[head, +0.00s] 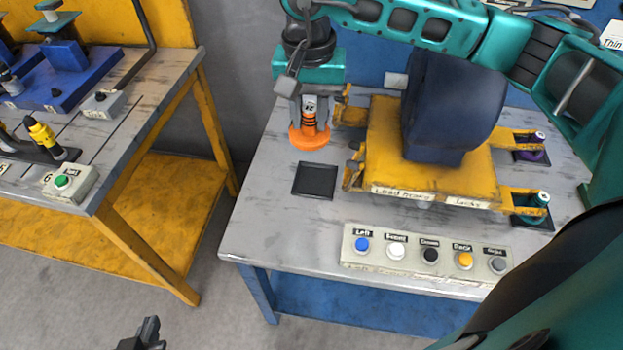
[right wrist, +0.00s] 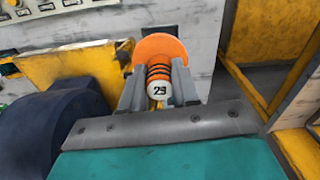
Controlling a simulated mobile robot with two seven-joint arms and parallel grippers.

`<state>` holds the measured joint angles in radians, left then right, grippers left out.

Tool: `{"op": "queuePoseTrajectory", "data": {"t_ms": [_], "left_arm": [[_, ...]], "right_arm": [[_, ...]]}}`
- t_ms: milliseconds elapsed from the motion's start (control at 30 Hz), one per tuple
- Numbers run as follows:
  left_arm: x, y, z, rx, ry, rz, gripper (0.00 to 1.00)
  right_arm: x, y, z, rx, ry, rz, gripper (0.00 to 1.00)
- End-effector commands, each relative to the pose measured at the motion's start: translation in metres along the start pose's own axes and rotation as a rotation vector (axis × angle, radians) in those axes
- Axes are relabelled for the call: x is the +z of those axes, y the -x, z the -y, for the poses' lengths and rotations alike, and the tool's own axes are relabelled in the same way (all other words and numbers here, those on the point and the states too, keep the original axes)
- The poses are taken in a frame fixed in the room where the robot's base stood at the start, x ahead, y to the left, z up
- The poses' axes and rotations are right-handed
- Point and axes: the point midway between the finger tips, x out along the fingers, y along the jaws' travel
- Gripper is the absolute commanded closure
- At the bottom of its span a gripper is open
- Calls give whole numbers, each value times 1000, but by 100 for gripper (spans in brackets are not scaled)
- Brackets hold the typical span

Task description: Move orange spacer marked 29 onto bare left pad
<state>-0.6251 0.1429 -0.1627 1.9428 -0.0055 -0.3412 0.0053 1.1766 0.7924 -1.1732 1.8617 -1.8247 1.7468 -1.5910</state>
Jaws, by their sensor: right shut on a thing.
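The orange spacer marked 29 (head: 308,138) has a wide orange flange, a ribbed neck and a white numbered end. It also shows in the right wrist view (right wrist: 159,75). My right gripper (head: 310,108) is shut on it, with a finger on either side in the right wrist view (right wrist: 160,95). Whether the flange touches the table is unclear. The bare left pad (head: 315,181) is a black square on the grey table, nearer the front than the spacer, with nothing on it. My left gripper (head: 148,335) is at the lower left, away from the table; its fingertips are unclear.
A yellow fixture (head: 385,150) carrying a dark blue block (head: 445,105) stands just right of the spacer and pad. Purple (head: 535,145) and teal (head: 532,206) spacers sit on pads at its right. A button panel (head: 425,252) lies along the front. Table left of the pad is clear.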

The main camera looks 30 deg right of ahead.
Motion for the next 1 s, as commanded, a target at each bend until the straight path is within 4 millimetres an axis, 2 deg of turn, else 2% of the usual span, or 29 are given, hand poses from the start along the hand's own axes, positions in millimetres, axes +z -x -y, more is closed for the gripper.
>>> {"op": "queuePoseTrajectory", "data": {"t_ms": [1000], "left_arm": [[18,-18,-4,9,3,-7,100]], "right_arm": [[-52,0,-3,7,-1894,5,100]]}}
